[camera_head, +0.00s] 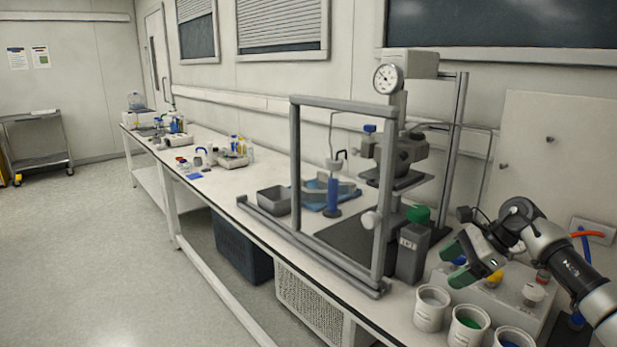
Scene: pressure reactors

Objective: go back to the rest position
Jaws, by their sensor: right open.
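My right gripper (458,263) shows at the lower right, its arm coming in from the right edge. It is open, with green pads on its fingers, and I see nothing held in it. It hangs over the right part of the long white bench (262,182), beside a dark grey canister with a green cap (418,214). The gripper appears just behind and above the white cups. My left gripper is not in view.
White cups (431,308) stand at the near edge. Open floor (100,260) stretches left of the bench.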

